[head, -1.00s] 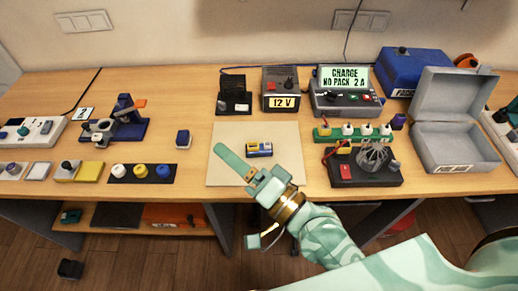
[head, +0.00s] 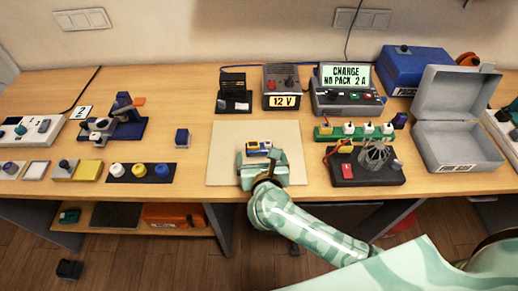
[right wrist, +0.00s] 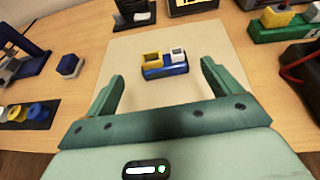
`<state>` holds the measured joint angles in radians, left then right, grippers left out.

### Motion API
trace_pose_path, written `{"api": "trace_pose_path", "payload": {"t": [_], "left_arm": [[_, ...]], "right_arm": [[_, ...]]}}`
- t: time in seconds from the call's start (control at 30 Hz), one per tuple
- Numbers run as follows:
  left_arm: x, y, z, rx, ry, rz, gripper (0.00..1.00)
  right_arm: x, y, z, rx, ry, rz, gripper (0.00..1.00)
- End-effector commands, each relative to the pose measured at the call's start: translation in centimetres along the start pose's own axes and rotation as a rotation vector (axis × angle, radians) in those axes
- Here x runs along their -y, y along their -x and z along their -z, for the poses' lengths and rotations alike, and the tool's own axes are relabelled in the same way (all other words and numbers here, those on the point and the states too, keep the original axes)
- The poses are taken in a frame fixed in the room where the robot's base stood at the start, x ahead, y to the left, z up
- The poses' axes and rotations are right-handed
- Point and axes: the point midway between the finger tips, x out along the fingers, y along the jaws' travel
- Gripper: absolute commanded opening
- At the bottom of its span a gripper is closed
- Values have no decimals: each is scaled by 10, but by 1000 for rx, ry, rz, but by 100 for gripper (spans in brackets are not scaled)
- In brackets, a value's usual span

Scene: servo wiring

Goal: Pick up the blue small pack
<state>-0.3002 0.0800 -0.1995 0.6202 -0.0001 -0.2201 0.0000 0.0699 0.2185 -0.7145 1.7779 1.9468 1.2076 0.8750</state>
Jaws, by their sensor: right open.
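A small blue pack with a yellow part and a white part on top (head: 259,146) lies on the beige mat (head: 225,135). In the right wrist view the pack (right wrist: 165,71) sits just beyond and between the fingertips, with mat showing around it. My right gripper (head: 260,158) is open and empty, on the near side of the pack, and partly covers it in the head view. Its two fingers (right wrist: 162,74) are spread wider than the pack. My left gripper is not in view.
A small blue block (head: 182,137) stands left of the mat. The grey 12 V box (head: 282,88) and the charger (head: 345,101) stand behind. The green strip (head: 352,134) and a black-based device with a wire cage (head: 372,170) are to the right. The left part of the mat is clear.

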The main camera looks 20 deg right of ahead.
Motion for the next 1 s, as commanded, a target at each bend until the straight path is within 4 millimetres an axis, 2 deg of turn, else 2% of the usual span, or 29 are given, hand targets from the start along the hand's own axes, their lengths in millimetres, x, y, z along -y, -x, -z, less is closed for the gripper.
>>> {"api": "trace_pose_path", "payload": {"t": [0.03, 0.27, 0.5, 0.77, 0.8, 0.97, 1.0], "left_arm": [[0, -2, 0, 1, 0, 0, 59], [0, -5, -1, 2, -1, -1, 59], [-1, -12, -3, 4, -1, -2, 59], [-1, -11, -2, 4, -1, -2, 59], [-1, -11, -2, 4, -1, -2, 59], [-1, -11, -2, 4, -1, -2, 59], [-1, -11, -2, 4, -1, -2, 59]], "right_arm": [[0, -8, 1, 0, 1, 1, 90], [1, -28, 1, 2, 1, 1, 90], [2, -65, 4, 1, 2, 0, 90], [2, -70, 3, 0, 0, -1, 90], [2, -70, 3, 1, 0, -1, 87], [2, -70, 3, 1, 1, -1, 43], [2, -70, 3, 1, 1, -1, 39]]}}
